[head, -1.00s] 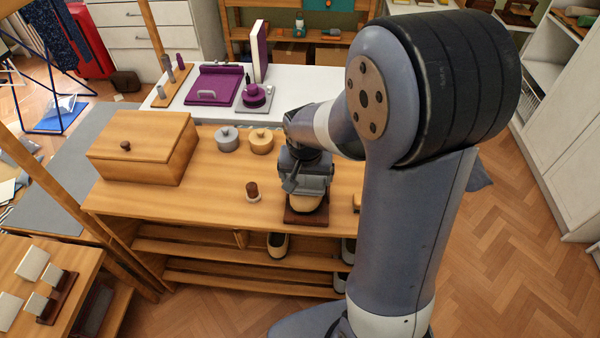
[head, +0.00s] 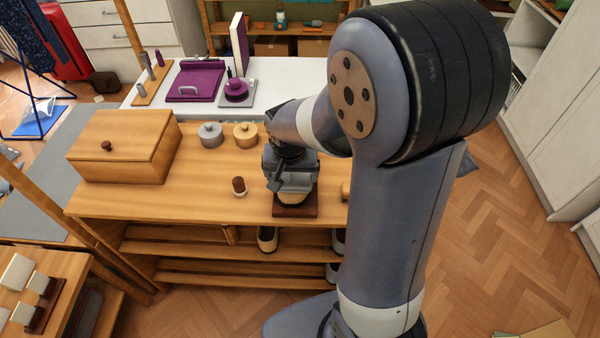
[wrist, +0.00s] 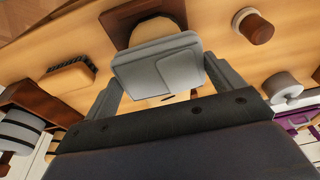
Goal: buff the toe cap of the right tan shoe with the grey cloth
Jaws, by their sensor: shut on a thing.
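My gripper (head: 290,180) is shut on the grey cloth (wrist: 158,65), which shows in the wrist view as a flat folded pad between the two fingers. The tan shoe (head: 292,198) sits on a dark brown stand (head: 295,211) near the bench's front edge. My gripper is directly over the shoe and hides most of it in the head view. In the wrist view a rounded part of the shoe (wrist: 155,32) shows beyond the pad, with the stand (wrist: 125,14) behind it. The cloth overlaps the shoe there; I cannot tell whether they touch.
A small brown-topped pot (head: 239,187) stands left of the shoe, and a brush (wrist: 68,77) lies on its other side. More shoes (head: 267,238) are on the shelf below. The bench front left is clear.

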